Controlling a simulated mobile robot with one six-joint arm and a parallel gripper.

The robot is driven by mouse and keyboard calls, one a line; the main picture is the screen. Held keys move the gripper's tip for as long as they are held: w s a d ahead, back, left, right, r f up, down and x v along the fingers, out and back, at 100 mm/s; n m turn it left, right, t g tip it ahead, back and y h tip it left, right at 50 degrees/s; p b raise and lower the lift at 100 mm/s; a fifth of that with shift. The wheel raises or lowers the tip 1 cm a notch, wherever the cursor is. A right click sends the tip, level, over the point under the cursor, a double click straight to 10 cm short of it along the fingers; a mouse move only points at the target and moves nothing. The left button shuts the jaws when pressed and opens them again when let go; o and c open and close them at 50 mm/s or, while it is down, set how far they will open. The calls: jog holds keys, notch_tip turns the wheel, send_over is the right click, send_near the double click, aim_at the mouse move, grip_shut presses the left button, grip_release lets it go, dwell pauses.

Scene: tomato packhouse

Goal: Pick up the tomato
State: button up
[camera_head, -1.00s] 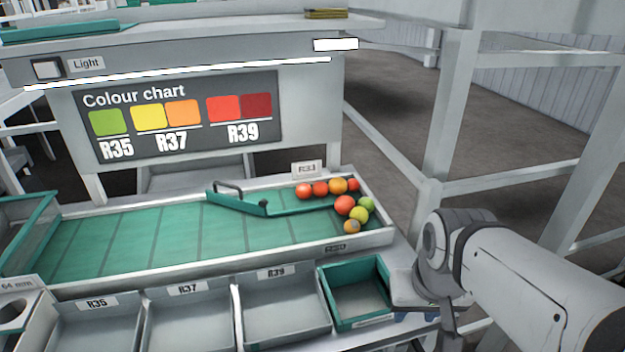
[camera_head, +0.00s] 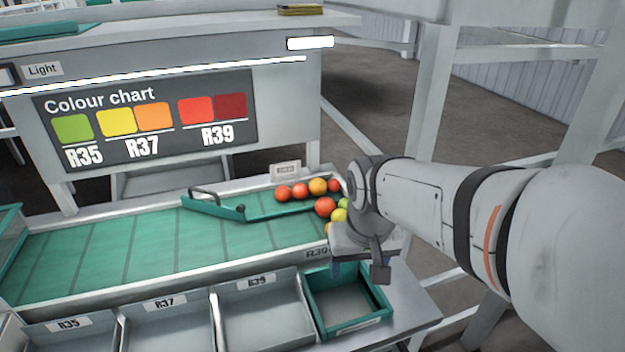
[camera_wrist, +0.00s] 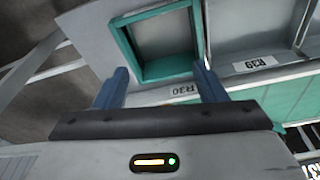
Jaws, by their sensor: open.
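Several tomatoes lie at the right end of the green belt in the head view. A larger red tomato (camera_head: 325,207) sits in front of the green guide bar, beside a green tomato (camera_head: 344,204) and a yellow-green tomato (camera_head: 339,215). An orange tomato (camera_head: 328,229) is mostly hidden by my gripper. Behind the bar are red and orange tomatoes (camera_head: 318,187). My gripper (camera_head: 347,275) is above the tray's front right edge, near the green-rimmed bin. In the wrist view my gripper (camera_wrist: 160,68) is open and empty, its blue fingers apart; no tomato shows there.
The green-rimmed bin (camera_head: 312,308) stands in front of the tray and also shows in the wrist view (camera_wrist: 168,70). Grey bins labelled R35, R37 and R39 (camera_head: 257,282) stand to its left. The green belt (camera_head: 130,255) is bare on the left. A white post (camera_head: 430,120) stands behind my arm.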

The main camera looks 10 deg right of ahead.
jog(key=w+p, duration=0.1)
jog(key=w, duration=0.6)
jog(key=w+f+g+p, duration=0.1)
jog(key=w+p, duration=0.1)
jog(key=w, duration=0.5)
jog(key=w+f+g+p, duration=0.1)
jog(key=w, duration=0.6)
jog(key=shift+w+d+f, duration=0.1)
jog(key=shift+w+f, duration=0.15)
jog(key=shift+w, duration=0.05)
jog(key=shift+w+f, duration=0.45)
jog(key=shift+w, duration=0.05)
jog(key=f, duration=0.2)
jog(key=f+p, duration=0.1)
jog(key=f, duration=0.2)
jog(key=f+p, duration=0.1)
jog(key=f, duration=0.1)
jog(key=shift+w+f, duration=0.25)
jog(key=shift+f, duration=0.1)
jog(key=shift+c, duration=0.2)
jog(key=c, duration=0.8)
